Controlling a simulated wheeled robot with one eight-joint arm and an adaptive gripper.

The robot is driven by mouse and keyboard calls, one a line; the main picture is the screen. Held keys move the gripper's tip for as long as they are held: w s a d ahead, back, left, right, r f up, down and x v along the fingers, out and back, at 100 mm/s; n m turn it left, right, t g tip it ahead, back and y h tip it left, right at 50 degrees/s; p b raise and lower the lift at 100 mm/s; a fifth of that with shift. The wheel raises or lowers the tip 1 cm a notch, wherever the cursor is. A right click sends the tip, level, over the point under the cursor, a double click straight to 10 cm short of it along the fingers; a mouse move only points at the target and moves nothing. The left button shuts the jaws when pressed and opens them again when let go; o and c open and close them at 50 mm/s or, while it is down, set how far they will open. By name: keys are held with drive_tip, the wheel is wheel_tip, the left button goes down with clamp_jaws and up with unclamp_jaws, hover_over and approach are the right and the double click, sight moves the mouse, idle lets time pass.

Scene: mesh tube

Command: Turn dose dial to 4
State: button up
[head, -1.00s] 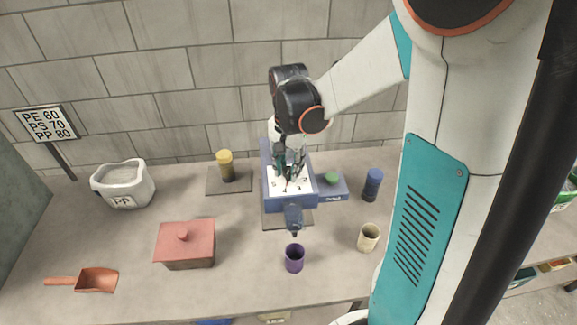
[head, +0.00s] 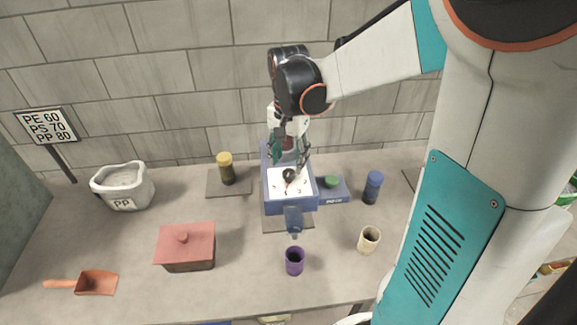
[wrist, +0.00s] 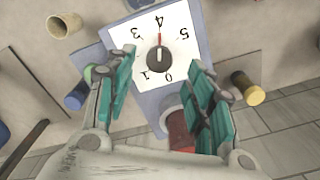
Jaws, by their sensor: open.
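The dose dial is a black knob (head: 289,174) on the white numbered face (head: 275,190) of a blue dosing machine (head: 290,205). In the wrist view the knob (wrist: 158,57) has a red pointer (wrist: 159,39) lined up with the number 4. The figures 0, 1, 3, 4 and 5 can be read around it, upside down. My gripper (head: 289,152) is open and empty, above and behind the dial. In the wrist view its teal fingers (wrist: 165,75) stand apart on either side, clear of the knob.
A green button (head: 331,181) sits on the machine's right side. A purple cup (head: 294,261) stands in front of the spout. A blue jar (head: 372,187), cream cup (head: 368,240), yellow-topped jar (head: 226,168), red lidded box (head: 186,247), PP tub (head: 124,187) and orange scoop (head: 95,283) stand around. A sign (head: 46,125) stands at left.

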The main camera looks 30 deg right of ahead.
sight(289, 172)
wheel_tip(289, 172, up, 8)
drive_tip(key=shift+f, duration=0.2)
idle(0.4)
drive_tip(key=s+a+f+n+t+b, duration=0.7)
drive_tip(key=s+a+f+n+b, duration=0.2)
drive_tip(key=s, duration=0.4)
drive_tip(key=shift+s+a+f+n+b, duration=0.25)
drive_tip(key=shift+a+f+n+b, duration=0.3)
drive_tip(key=shift+n, duration=0.55)
